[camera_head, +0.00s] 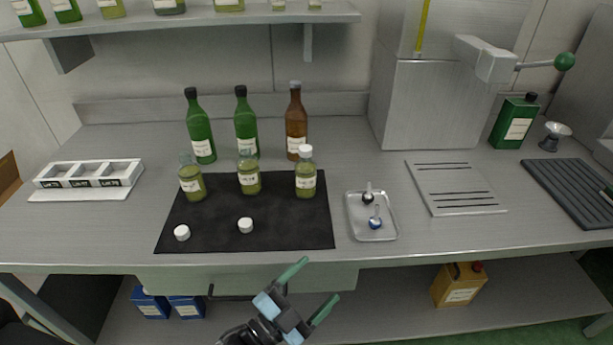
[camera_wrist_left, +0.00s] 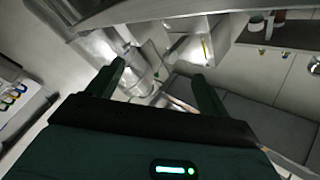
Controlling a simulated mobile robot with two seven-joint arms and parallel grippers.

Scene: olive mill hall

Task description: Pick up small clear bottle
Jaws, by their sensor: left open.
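Three small clear bottles with greenish contents and pale labels stand upright on a black mat (camera_head: 285,229). The left bottle (camera_head: 192,184) and middle bottle (camera_head: 249,179) look uncapped; the right bottle (camera_head: 306,177) wears a white cap. Two loose white caps, a left one (camera_head: 182,233) and a right one (camera_head: 245,225), lie on the mat. My left gripper (camera_head: 308,287) is open and empty in front of the counter's front edge, below the mat in the picture. Its fingers also show in the left wrist view (camera_wrist_left: 160,75), with no bottle between them. My right gripper is not seen.
Two green bottles (camera_head: 201,134) and a brown bottle (camera_head: 296,124) stand behind the small ones. A metal tray (camera_head: 352,232) with two small items lies right of the mat. A white rack (camera_head: 66,193) stands left. A shelf (camera_head: 190,20) hangs above.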

